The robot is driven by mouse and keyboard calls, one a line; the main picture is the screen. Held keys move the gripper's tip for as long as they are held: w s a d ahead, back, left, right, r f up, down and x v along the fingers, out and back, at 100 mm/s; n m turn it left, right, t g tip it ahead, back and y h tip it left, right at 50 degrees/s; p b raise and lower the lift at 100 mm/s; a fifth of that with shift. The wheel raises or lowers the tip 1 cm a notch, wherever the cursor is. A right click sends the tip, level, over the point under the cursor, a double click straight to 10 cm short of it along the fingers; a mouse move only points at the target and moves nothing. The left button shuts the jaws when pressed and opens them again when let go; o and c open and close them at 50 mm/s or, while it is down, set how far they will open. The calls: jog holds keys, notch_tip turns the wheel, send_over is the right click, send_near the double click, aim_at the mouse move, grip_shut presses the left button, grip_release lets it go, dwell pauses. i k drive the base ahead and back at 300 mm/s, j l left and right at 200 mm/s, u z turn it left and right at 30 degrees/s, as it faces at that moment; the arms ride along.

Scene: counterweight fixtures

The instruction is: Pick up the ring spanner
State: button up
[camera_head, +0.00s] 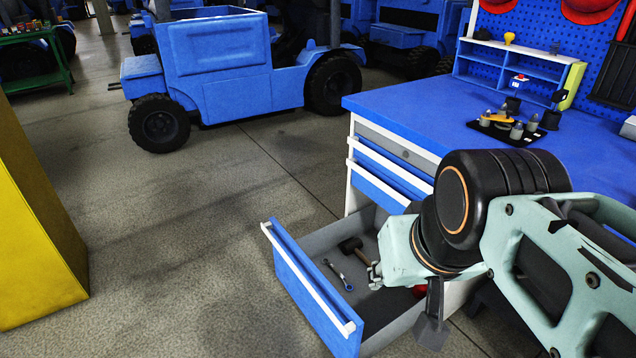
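A ring spanner (340,275) with a bluish ring end lies flat on the floor of the open drawer. It is left of my arm's pale wrist, and nothing appears to touch it. My gripper (433,318) seems to be the dark part hanging below the wrist, at the drawer's right side. It is mostly hidden by my arm, and its opening does not show. The open drawer (296,268) has a blue front and grey walls.
A dark mallet (353,247) lies behind the spanner in the drawer. A small metallic piece (375,276) and a red item (419,291) are close to my wrist. The blue workbench (440,110) carries a black tray (503,134) of parts. Floor left of the drawer is clear.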

aim_at(332, 265)
jog(key=k, duration=0.75)
jog(key=k+z, duration=0.15)
jog(key=z, duration=0.3)
jog(key=k+z, duration=0.15)
jog(key=z, duration=0.35)
jog(key=i+j+z, duration=0.1)
jog(key=z, duration=0.95)
jog(key=j, duration=1.95)
jog(key=i+j, duration=0.1)
jog(key=j, duration=1.9)
